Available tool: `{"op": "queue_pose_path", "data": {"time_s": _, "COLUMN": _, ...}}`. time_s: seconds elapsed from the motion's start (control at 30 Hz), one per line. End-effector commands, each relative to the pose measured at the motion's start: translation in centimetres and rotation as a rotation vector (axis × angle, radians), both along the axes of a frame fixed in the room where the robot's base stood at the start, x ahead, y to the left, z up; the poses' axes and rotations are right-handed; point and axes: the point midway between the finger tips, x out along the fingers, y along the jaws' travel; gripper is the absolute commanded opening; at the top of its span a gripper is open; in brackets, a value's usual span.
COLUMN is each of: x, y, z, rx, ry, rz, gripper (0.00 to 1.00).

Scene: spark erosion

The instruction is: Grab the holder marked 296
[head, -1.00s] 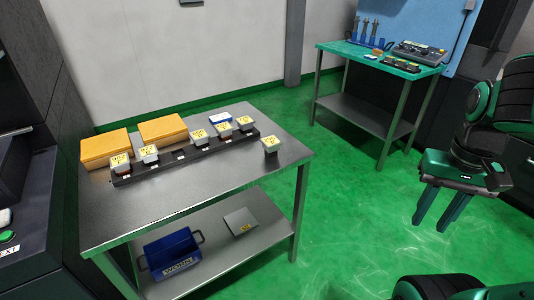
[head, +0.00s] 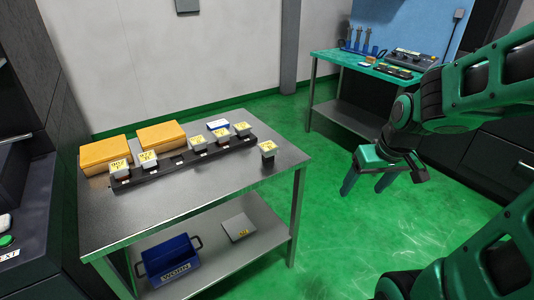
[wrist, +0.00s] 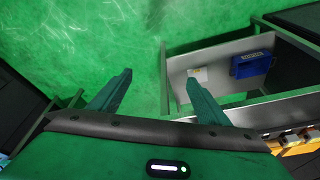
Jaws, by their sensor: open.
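Several small grey holders with yellow marked labels stand on the steel table in the head view. Most sit in a long black rack (head: 180,166): one at the left end (head: 119,168), one beside it (head: 147,160), and others towards the right, such as one (head: 222,138) and the end one (head: 243,131). A single holder (head: 267,149) stands apart on the table near its right edge. The labels are too small to read surely, so I cannot tell which is 296. My gripper (head: 368,183) is open and empty, right of the table over the green floor; it also shows in the wrist view (wrist: 157,88).
Two orange boxes (head: 161,136) lie behind the rack. The table's lower shelf (head: 210,252) bears a blue bin (head: 168,259) and a grey plate (head: 238,227). A green-topped bench (head: 335,55) with tools stands at the back right. The floor between is clear.

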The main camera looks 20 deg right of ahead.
Motion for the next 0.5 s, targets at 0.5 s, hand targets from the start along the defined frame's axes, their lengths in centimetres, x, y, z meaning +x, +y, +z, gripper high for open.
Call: {"op": "queue_pose_path", "data": {"time_s": 0.5, "x": 21.7, "y": 11.9, "z": -3.5, "rx": 0.037, "ry": -0.676, "rz": 0.418, "gripper": 0.7}}
